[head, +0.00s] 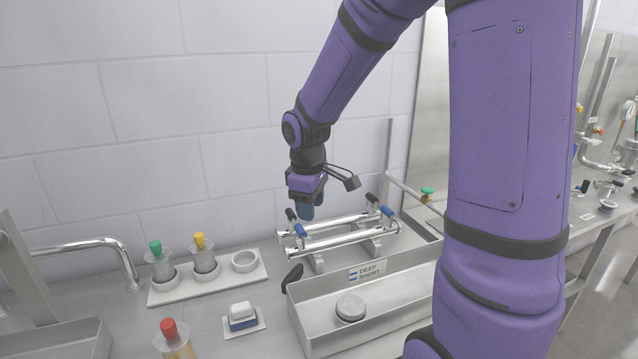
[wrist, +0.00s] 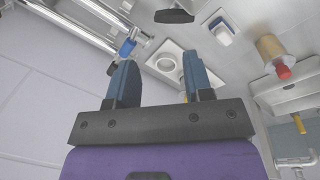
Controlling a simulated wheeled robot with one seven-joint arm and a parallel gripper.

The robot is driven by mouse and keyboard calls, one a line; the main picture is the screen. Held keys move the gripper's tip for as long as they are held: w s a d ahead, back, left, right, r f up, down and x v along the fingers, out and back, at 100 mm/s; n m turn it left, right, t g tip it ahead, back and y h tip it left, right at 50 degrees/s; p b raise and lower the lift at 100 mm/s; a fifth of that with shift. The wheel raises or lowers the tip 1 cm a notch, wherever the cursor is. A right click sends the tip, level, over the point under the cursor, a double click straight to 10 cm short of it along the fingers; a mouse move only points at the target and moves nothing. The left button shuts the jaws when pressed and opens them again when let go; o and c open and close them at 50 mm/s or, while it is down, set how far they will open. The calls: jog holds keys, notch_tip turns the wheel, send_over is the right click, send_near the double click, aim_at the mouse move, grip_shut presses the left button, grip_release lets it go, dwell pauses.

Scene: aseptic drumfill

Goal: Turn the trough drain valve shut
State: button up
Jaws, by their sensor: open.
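A metal trough (head: 325,308) with a DEEP/SHORT label stands on the bench. A black lever handle (head: 292,277) juts out at its left end and looks like the drain valve handle. A black handle (wrist: 174,16), seemingly the same one, shows at the top of the wrist view; the valve body is not clear. My gripper (head: 307,211) points down above the bench, up and behind the black handle, near the left ends of two steel tubes. In the wrist view my gripper (wrist: 162,75) has its fingers wide apart with nothing between them.
Steel tubes (head: 345,238) with blue and black end levers lie on supports behind the trough. A round metal disc (head: 350,308) is in the trough. Left are a white rack (head: 215,279) with green- and yellow-capped bottles, a blue-white block (head: 242,315) and a red-capped bottle (head: 174,340).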

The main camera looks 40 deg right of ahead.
jog(key=s+r+m+t+y, duration=0.1)
jog(key=s+r+m, duration=0.3)
jog(key=m, duration=0.6)
jog(key=shift+a+r+t, duration=0.25)
jog(key=shift+r+t, duration=0.15)
jog(key=shift+r, duration=0.95)
jog(key=n+g, duration=0.3)
jog(key=n, duration=2.4)
send_over(297, 268)
notch_tip(297, 268, down, 19)
notch_tip(297, 268, down, 10)
jog(key=shift+f, duration=0.15)
grip_shut()
